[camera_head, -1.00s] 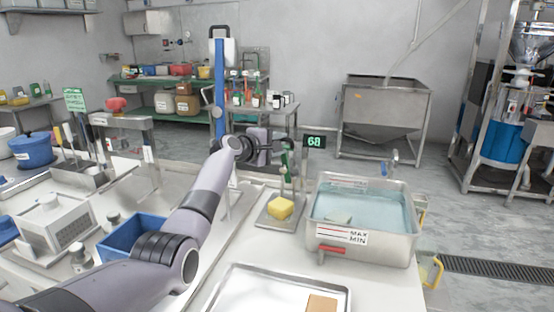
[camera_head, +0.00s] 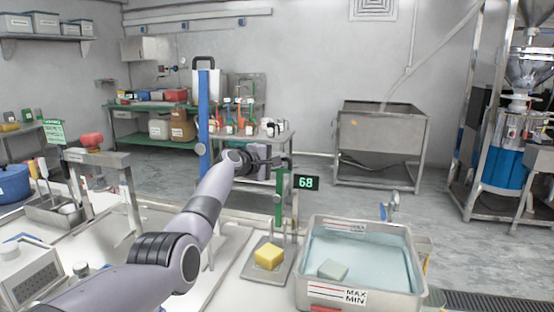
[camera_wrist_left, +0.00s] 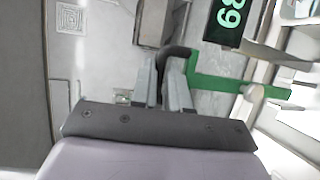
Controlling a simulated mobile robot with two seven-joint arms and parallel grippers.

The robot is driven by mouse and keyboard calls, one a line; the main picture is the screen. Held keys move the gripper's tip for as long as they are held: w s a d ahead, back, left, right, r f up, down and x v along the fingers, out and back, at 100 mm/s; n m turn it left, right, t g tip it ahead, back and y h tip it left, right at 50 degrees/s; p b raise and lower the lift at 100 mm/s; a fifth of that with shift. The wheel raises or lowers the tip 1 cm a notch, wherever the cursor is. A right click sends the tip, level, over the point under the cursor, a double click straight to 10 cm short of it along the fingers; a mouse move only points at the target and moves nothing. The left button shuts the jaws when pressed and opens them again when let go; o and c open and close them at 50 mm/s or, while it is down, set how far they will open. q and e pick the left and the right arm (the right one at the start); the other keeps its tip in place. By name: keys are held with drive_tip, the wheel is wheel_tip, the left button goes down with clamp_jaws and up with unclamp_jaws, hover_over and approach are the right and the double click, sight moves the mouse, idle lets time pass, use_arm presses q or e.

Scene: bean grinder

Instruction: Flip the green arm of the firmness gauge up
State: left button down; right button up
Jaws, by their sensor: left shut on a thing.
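The firmness gauge has a flat metal base (camera_head: 250,268), a green arm (camera_head: 279,206) and a dark display (camera_head: 306,182) reading 68. A yellow block (camera_head: 268,257) sits on the base. My left gripper (camera_head: 281,161) is above and left of the display, at the top of the green part. In the left wrist view, my left gripper (camera_wrist_left: 168,90) is shut on the dark handle (camera_wrist_left: 177,53) at the end of the green arm (camera_wrist_left: 225,84). The fingers partly hide the handle. The display (camera_wrist_left: 228,22) is close by. My right gripper is not in view.
A metal water tub (camera_head: 360,297) with a pale block (camera_head: 332,269) in it stands right of the gauge. A blue post (camera_head: 205,125) rises behind my left arm. A metal frame (camera_head: 122,185) stands at left. Open floor lies behind the gauge.

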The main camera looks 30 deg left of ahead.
use_arm(q)
drive_tip(key=shift+d+f, duration=0.1)
drive_tip(key=shift+f, duration=0.4)
drive_tip(key=c, duration=1.1)
unclamp_jaws()
drive_tip(key=shift+s, duration=0.1)
